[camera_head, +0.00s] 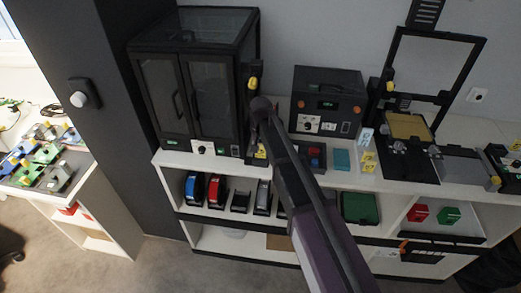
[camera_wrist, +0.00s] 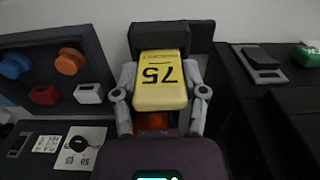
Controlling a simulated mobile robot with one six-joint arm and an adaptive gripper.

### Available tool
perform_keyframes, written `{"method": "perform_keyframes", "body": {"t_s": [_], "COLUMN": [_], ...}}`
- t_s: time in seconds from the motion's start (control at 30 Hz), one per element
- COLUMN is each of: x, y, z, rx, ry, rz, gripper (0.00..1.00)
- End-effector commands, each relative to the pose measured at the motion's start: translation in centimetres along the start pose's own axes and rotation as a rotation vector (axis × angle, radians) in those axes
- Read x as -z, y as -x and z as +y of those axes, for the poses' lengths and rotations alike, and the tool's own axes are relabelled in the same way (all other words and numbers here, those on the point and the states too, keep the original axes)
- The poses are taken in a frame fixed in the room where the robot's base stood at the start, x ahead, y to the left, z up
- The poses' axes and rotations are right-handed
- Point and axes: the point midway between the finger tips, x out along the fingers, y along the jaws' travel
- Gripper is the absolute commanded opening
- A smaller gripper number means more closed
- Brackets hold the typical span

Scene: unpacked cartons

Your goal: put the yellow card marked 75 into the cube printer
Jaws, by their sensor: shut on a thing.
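The yellow card marked 75 (camera_wrist: 160,85) is between the two fingers of my gripper (camera_wrist: 160,92) in the wrist view, its print upside down. The gripper is shut on it. A dark block (camera_wrist: 172,36) stands right beyond the card's far end; I cannot tell whether they touch. In the head view my gripper (camera_head: 256,95) is by the right side of a large black glass-doored machine (camera_head: 195,85), and my arm partly hides that area. A small yellow patch shows there, perhaps the card. I cannot tell for certain which machine is the cube printer.
A smaller black box (camera_head: 328,100) with knobs and a dial stands to the right. Beyond it is an open-frame machine (camera_head: 432,60) with a tan plate. Small yellow items (camera_head: 369,162) and a teal block (camera_head: 342,159) lie on the white bench.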

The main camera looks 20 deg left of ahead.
Motion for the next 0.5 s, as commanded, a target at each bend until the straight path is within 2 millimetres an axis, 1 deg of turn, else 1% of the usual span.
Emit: {"method": "perform_keyframes", "body": {"t_s": [0.43, 0.47, 0.5], "x": [0.00, 0.00, 0.00], "y": [-1.01, -0.91, -0.88], "z": [0.00, 0.00, 0.00], "rx": [0.000, 0.000, 0.000], "ry": [0.000, 0.000, 0.000], "rz": [0.000, 0.000, 0.000], "gripper": [0.26, 0.64, 0.76]}}
